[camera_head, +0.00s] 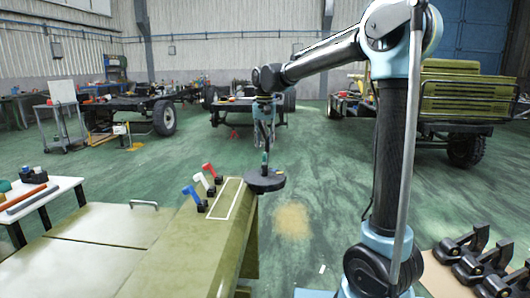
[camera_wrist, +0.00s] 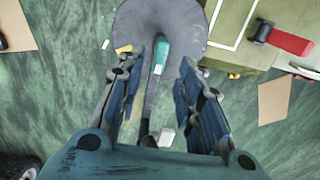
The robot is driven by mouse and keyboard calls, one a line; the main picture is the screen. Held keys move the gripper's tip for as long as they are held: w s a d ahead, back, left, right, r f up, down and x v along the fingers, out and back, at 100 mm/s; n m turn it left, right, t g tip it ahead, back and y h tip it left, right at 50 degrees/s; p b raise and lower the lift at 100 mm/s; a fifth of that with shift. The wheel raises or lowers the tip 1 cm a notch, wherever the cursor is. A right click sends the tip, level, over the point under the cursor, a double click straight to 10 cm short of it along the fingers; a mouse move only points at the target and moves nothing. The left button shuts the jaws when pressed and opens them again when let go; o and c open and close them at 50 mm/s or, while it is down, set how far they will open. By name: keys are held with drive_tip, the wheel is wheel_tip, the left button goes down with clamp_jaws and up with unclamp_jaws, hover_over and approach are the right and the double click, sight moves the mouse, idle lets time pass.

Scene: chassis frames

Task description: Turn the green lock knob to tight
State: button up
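The green lock knob looks like a small teal-green grip (camera_wrist: 161,54) on a dark stem, above a round dark grey disc (camera_wrist: 210,25). In the head view the disc (camera_head: 264,182) stands beside the right edge of the olive bench, with the teal grip (camera_head: 265,157) above it. My gripper (camera_wrist: 173,58) points down over the disc. My gripper (camera_head: 264,128) is small and dark in the head view.
Red (camera_head: 209,170), white (camera_head: 203,182) and blue (camera_head: 191,194) levers stand on the olive bench (camera_head: 185,262) left of the disc. Black clamp-like parts (camera_head: 468,262) lie at lower right. Vehicle frames stand farther back. Open green floor lies beyond the disc.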

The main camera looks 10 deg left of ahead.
sight(265, 154)
wheel_tip(265, 154, up, 7)
idle(0.3)
drive_tip(key=shift+d, duration=0.15)
